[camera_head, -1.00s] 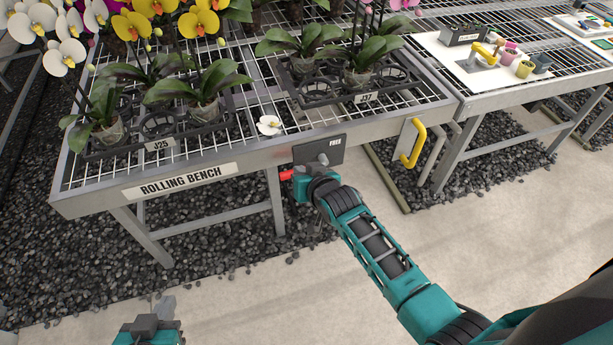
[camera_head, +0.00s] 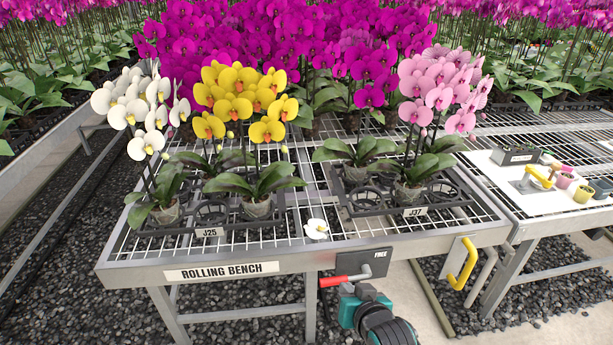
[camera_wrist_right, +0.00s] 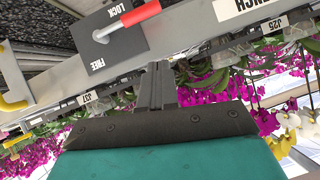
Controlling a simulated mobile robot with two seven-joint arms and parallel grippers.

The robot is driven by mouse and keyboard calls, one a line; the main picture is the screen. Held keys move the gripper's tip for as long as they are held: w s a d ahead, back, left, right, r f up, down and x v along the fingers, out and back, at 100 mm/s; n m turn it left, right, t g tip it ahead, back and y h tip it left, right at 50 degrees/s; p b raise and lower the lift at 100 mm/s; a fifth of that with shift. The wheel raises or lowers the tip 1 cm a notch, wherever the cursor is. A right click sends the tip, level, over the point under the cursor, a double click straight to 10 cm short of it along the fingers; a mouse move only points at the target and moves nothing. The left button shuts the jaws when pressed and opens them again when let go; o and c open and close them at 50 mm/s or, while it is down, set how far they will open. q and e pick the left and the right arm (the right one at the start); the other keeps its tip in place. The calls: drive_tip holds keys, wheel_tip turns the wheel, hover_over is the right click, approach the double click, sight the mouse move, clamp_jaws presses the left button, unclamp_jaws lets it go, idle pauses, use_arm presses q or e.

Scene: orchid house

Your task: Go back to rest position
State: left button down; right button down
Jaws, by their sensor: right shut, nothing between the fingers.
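My right gripper (camera_head: 358,288) is low in front of the rolling bench (camera_head: 130,272), just below the lock plate on its front edge. In the right wrist view its fingers (camera_wrist_right: 156,68) are together with nothing between them. The lock lever with a red handle (camera_head: 338,281) lies on the dark plate (camera_head: 377,262), its handle pointing left. In the right wrist view the red handle (camera_wrist_right: 141,13) is by the word LOCK, and the fingers are apart from it. My left gripper is in neither view.
Potted orchids in trays stand on the bench, and a white bloom (camera_head: 316,229) lies on its mesh. A yellow handle (camera_head: 464,264) is at the bench's right corner. A second bench with a white board (camera_head: 507,180) and small pots stands to the right.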

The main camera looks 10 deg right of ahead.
drive_tip(key=s+d+f+n+g, duration=0.1)
drive_tip(key=s+n, duration=0.3)
drive_tip(key=s, duration=1.4)
drive_tip(key=shift+d+f+y, duration=0.4)
drive_tip(key=shift+d+f, duration=0.25)
drive_tip(key=shift+f, duration=0.05)
